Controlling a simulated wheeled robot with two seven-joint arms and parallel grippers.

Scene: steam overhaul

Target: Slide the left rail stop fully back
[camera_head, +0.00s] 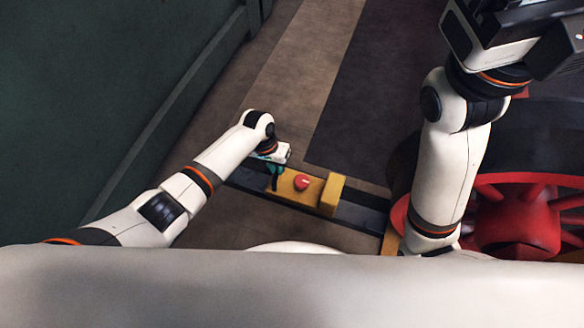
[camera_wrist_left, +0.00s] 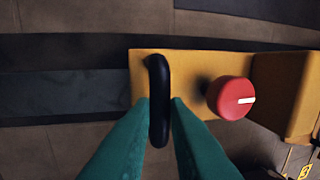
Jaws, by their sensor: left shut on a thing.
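The rail stop (camera_head: 296,186) is a yellow block on a dark rail (camera_head: 362,217) in the head view. It carries a red knob (camera_head: 302,182) with a white mark and a raised yellow end at its right. In the left wrist view the stop (camera_wrist_left: 190,68) has a black handle (camera_wrist_left: 159,95) at its left end, and the red knob (camera_wrist_left: 230,98) is right of it. My left gripper (camera_wrist_left: 160,112), with green fingers, is shut on the black handle. My right gripper (camera_head: 520,35) is raised at the upper right; its fingertips are not clear.
A red spoked wheel (camera_head: 518,215) stands at the right, beyond my right arm. A dark green wall (camera_head: 90,90) is at the left. Bare brown floor (camera_head: 215,215) lies around the rail, with a dark strip (camera_head: 375,90) farther back.

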